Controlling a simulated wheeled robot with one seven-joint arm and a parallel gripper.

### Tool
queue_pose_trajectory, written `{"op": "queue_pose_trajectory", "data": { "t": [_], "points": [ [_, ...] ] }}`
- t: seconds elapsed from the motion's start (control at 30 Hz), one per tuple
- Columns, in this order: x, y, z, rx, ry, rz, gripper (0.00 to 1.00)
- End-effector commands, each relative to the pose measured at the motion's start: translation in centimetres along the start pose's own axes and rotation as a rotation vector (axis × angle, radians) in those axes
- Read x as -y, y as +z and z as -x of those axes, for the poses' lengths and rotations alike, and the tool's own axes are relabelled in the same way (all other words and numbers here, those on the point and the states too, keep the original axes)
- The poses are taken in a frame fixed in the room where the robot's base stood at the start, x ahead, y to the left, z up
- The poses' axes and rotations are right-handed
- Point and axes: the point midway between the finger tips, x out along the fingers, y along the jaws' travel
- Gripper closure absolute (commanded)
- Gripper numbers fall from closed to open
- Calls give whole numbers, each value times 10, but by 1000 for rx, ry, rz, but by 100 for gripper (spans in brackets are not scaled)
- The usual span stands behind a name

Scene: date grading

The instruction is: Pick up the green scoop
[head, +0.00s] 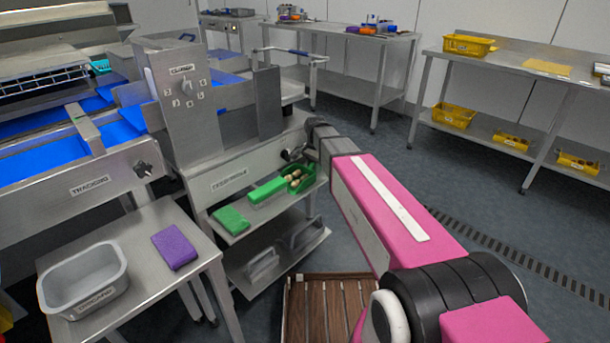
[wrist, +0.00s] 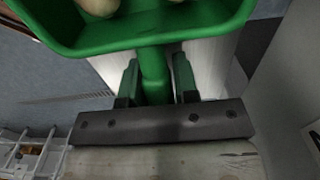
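The green scoop (head: 306,184) is at the right end of the upper shelf under the steel machine, with pale tan pieces in its bowl. In the wrist view the scoop (wrist: 155,40) fills the top, its bowl beyond my fingertips and its handle running down between my fingers. My gripper (wrist: 157,75) is around the handle, with a finger on each side. Narrow gaps seem to show between fingers and handle, so it looks open. In the head view my gripper is just above the scoop, partly hidden by my arm.
A green block (head: 267,190) and a green pad (head: 231,220) lie left of the scoop on the shelf. A side table holds a grey tub (head: 84,282) and a purple pad (head: 174,247). A slatted wooden platform (head: 322,308) is on the floor below.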

Motion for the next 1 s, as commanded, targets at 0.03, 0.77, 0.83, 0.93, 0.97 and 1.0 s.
{"op": "queue_pose_trajectory", "data": {
  "t": [0.03,0.77,0.83,0.93,0.97,1.0],
  "points": [
    [0,0,0,0,0,0,89],
    [-8,-25,21,0,-1,-2,100],
    [-12,-36,27,0,-1,-2,100],
    [-18,-51,35,0,0,-3,100],
    [-20,-56,38,0,0,-3,100],
    [-22,-63,42,0,0,-3,100]
  ]
}}
